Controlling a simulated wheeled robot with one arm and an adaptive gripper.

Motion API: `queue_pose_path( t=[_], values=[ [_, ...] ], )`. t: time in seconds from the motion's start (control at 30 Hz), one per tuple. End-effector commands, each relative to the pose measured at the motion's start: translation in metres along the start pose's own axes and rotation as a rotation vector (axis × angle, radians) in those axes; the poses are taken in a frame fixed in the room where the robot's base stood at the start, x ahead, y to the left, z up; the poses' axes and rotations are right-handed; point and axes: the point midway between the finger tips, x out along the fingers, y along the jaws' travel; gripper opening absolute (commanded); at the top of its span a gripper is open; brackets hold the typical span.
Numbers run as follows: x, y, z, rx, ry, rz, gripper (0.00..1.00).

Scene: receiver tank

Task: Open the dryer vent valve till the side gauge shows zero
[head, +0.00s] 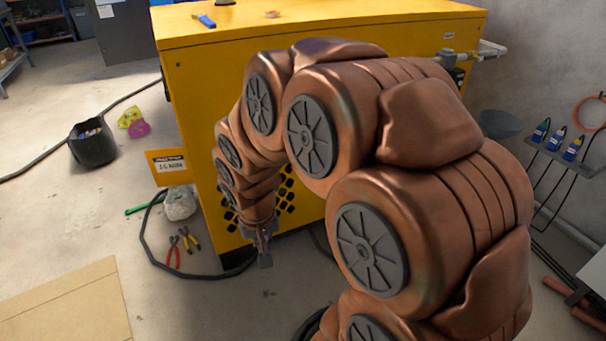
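A large yellow cabinet (340,22) stands behind my copper-coloured arm, which hides much of its front. At its upper right, a pale pipe (488,50) with a small metal fitting (445,57) comes out near the top edge. I cannot tell whether this fitting is the vent valve. No gauge face can be made out. My gripper (264,250) points down, low in front of the cabinet's perforated panel, far from the pipe. It is small here, and I cannot tell whether its fingers are open or holding anything.
A blue-handled tool (204,20) lies on the cabinet top. Pliers (188,240), a dark hose (190,272), a whitish bag (180,203) and a black bucket (93,142) are on the floor. Cardboard (65,305) lies front left. A rack with blue bottles (573,148) stands right.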

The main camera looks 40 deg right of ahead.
Motion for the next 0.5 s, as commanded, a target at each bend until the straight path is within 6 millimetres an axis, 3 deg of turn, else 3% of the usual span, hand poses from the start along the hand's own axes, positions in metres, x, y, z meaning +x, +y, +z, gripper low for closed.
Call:
queue_pose_path(
  t=[0.03, 0.2, 0.5],
  values=[
    [0.020, 0.005, -0.020, 0.068, 0.033, -0.012, 0.00],
    [0.064, 0.020, -0.093, 0.299, 0.186, -0.095, 0.00],
    [0.134, 0.056, -0.196, 0.704, 0.387, -0.370, 0.00]
  ],
)
